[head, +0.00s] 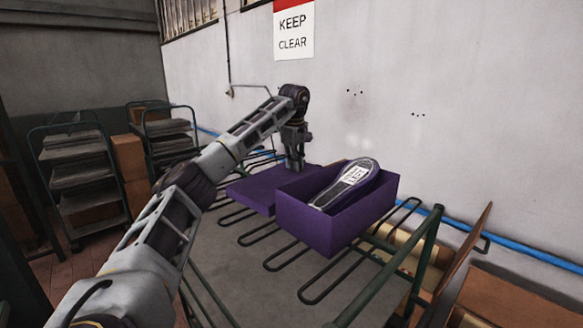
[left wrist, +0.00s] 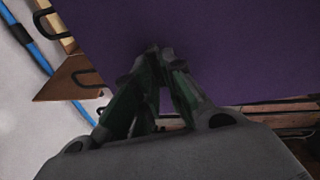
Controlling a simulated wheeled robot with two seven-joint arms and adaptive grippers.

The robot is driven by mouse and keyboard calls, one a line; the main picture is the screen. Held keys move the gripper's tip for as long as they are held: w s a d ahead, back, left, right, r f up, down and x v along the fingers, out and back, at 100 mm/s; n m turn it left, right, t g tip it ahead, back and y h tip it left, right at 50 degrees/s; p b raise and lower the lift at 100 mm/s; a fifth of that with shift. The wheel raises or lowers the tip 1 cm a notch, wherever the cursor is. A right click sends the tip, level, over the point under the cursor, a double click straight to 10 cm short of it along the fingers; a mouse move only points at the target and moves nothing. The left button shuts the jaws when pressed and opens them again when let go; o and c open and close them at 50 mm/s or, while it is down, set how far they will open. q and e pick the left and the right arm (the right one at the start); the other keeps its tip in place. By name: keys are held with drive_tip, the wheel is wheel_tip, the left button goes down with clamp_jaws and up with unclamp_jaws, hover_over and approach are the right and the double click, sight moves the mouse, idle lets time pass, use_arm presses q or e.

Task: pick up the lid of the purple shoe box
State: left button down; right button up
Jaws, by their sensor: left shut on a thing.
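The purple shoe box (head: 325,222) stands open on the rack cart. A shoe lies in it sole up (head: 352,182), with a white label on the sole. The purple lid (head: 250,192) is beside the box on the left, lying roughly flat. My left gripper (head: 295,166) points down at the lid's far right edge, close to the box, and is shut on the lid. My right gripper is not in view.
The cart has wire loops (head: 315,285) along its side and a green frame (head: 408,262) at the right. A blue pipe (head: 500,250) runs along the white wall behind. Shelf carts (head: 82,165) and cardboard boxes (head: 128,158) stand at the left.

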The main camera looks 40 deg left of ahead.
use_arm(q)
wheel_tip(320, 180, up, 10)
idle(0.7)
drive_tip(key=shift+f, duration=0.1)
drive_tip(key=shift+s, duration=0.15)
idle(0.5)
